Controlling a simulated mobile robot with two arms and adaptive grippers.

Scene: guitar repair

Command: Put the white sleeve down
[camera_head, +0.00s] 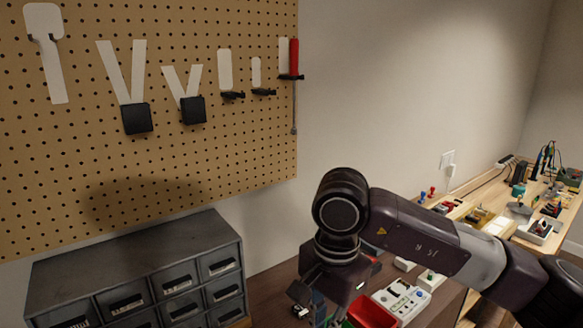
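I cannot make out the white sleeve in the head view. My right arm comes in from the right, and my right gripper (312,299) hangs low at the bottom centre, over the dark wooden bench (272,290). Its lower part is cut off by the frame edge and dark against the clutter, so I cannot tell its opening or whether it holds anything. My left gripper is out of view.
A pegboard (200,150) carries white tool silhouettes, black holders and a red-handled screwdriver (294,58). A grey drawer cabinet (135,255) stands below it. A red bin (372,312) and white tray (402,298) lie beside my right gripper. A cluttered bench (560,215) extends right.

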